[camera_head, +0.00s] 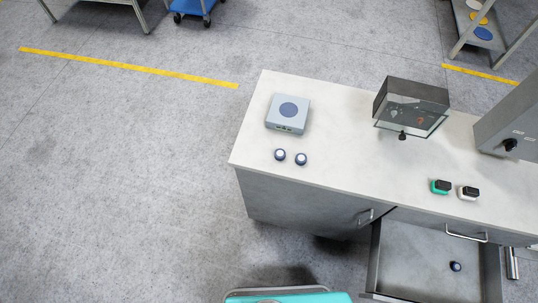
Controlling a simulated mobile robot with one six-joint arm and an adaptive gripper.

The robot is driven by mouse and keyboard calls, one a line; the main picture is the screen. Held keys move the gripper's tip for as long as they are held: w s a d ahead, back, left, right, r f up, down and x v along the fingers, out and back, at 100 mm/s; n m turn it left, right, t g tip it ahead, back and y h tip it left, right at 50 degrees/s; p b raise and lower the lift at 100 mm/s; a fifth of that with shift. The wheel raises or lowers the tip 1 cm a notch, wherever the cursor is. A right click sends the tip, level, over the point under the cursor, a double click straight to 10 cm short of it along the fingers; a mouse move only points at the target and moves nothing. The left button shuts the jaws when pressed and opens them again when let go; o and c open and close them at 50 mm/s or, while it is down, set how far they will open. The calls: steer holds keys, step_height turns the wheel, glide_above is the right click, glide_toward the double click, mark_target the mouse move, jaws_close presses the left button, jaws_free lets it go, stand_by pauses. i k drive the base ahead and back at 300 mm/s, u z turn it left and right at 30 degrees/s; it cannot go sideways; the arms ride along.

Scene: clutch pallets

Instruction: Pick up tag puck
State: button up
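Two small round dark-blue pucks with pale tops stand side by side on the light counter: a left puck (280,154) and a right puck (301,159). A third, similar dark puck (455,266) lies inside the open drawer (415,262), towards its right side. I cannot tell from this view which one is the tag puck. My gripper is not in view.
The counter (345,150) also holds a grey box with a blue disc (288,113), a glass-fronted case (411,106), a green-and-black item (440,187), a white-and-black item (468,193) and a grey machine (510,125). The drawer juts out in front. Floor at left is clear.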

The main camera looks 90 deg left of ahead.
mark_target(280, 154)
steer(key=u, duration=3.15)
steer(key=k, duration=0.5)
steer(key=z, duration=0.1)
steer(key=i, duration=0.3)
steer(key=z, duration=0.05)
